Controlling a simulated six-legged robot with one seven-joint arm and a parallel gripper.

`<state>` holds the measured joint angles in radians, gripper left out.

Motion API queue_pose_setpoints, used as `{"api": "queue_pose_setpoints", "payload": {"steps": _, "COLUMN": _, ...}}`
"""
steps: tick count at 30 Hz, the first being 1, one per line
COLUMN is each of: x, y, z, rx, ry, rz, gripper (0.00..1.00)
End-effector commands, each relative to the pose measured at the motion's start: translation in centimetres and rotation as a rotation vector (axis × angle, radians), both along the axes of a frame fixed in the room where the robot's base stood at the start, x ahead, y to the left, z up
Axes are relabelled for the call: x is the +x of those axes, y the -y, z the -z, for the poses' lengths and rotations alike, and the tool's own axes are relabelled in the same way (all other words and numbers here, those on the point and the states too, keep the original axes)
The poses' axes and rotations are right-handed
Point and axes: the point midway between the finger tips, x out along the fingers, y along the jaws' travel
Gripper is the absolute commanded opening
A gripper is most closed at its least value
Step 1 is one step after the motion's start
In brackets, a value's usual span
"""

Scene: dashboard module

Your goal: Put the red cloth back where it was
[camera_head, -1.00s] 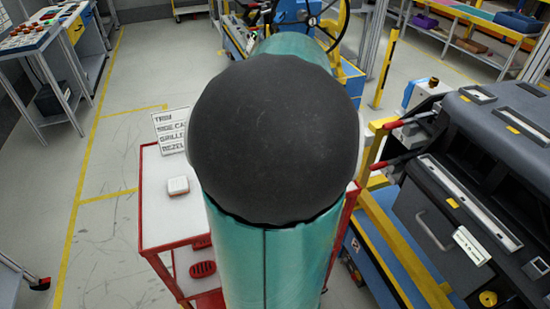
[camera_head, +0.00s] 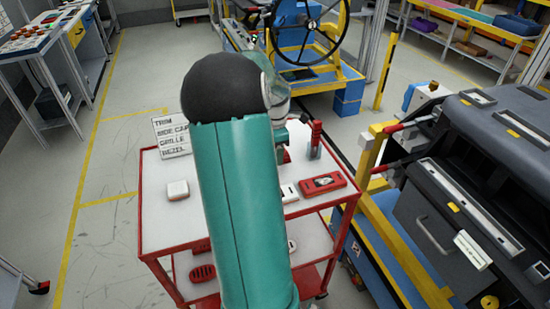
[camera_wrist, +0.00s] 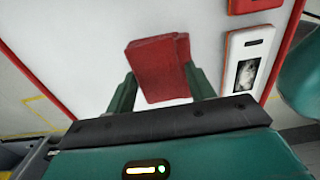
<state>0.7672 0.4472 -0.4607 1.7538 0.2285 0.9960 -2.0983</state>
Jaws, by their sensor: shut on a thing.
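The red cloth (camera_wrist: 158,70) is a folded dark red piece in the wrist view. My gripper (camera_wrist: 160,74) is shut on it, with one green finger on each side. The cloth is over the white top of the red-framed cart (camera_wrist: 75,50); I cannot tell whether it touches the top. In the head view my own arm hides most of my gripper. A small red patch of the cloth (camera_head: 283,156) shows just right of the arm, above the cart top (camera_head: 215,215).
On the cart are a white block (camera_head: 178,190), a lettered sign (camera_head: 171,137), a flat red item (camera_head: 322,183), a white item (camera_head: 288,193) and an upright red item (camera_head: 315,140). A dark dashboard module (camera_head: 450,200) stands at right. The cart's left part has bare room.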

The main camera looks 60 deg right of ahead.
Motion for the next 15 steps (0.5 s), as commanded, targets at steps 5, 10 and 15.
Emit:
{"api": "queue_pose_setpoints", "payload": {"steps": 5, "x": 0.2, "y": 0.1, "z": 2.5, "rx": 0.004, "ry": -0.002, "rz": -0.001, "gripper": 0.29}}
{"api": "queue_pose_setpoints", "payload": {"steps": 10, "x": 0.2, "y": 0.2, "z": 3.4, "rx": 0.000, "ry": 0.000, "rz": 0.000, "gripper": 0.29}}
{"api": "queue_pose_setpoints", "payload": {"steps": 15, "x": 0.2, "y": 0.1, "z": 3.4, "rx": 0.001, "ry": -0.001, "rz": -0.001, "gripper": 0.29}}
